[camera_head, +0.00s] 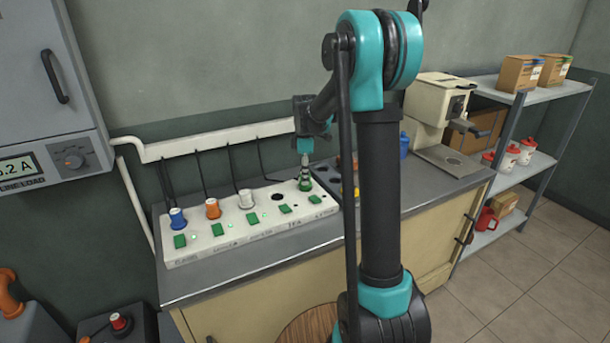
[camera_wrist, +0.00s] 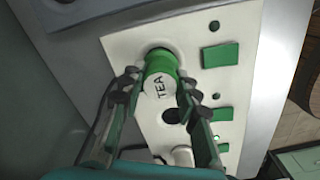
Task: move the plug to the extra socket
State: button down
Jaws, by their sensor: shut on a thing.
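The green plug, marked TEA (camera_wrist: 160,85), is between the two fingers of my gripper (camera_wrist: 161,92), which is shut on it. In the head view the plug (camera_head: 305,184) stands upright at the right end of the white socket strip (camera_head: 228,242), over the last socket, and my gripper (camera_head: 304,163) is above it. In the wrist view a dark socket rim shows around its far end; I cannot tell whether it is fully seated. The empty TEA socket (camera_head: 279,197) is beside it, also seen in the wrist view as a dark hole (camera_wrist: 172,116).
Blue (camera_head: 178,218), orange (camera_head: 213,208) and white (camera_head: 245,198) plugs sit in the strip's other sockets, with cords behind. Green switches (camera_head: 252,218) line its front. A cream machine (camera_head: 437,105) and a shelf (camera_head: 538,94) stand to the right.

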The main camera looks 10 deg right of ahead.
jog(key=shift+f, duration=0.6)
jog(key=c, duration=1.4)
grip_release()
jog(key=shift+r, duration=0.1)
jog(key=shift+r, duration=5.4)
jog(key=s+f+m, duration=0.2)
jog(key=s, duration=0.2)
jog(key=s+d+f+m+t, duration=0.1)
jog(key=s+f+m, duration=0.1)
jog(key=s, duration=0.3)
jog(key=s+d+f+m+t, duration=0.1)
jog(key=s+f+m, duration=0.1)
jog(key=s+m, duration=0.1)
jog(key=shift+s+d+f, duration=0.1)
jog(key=shift+s+d, duration=0.15)
jog(key=shift+s, duration=0.55)
jog(key=s+f+m+t, duration=0.1)
jog(key=s+f+m, duration=0.3)
jog(key=s, duration=0.4)
jog(key=s+d+f+m+t, duration=0.1)
jog(key=s+f+m, duration=0.4)
jog(key=s, duration=0.4)
jog(key=shift+d+f, duration=0.3)
jog(key=shift+f, duration=0.2)
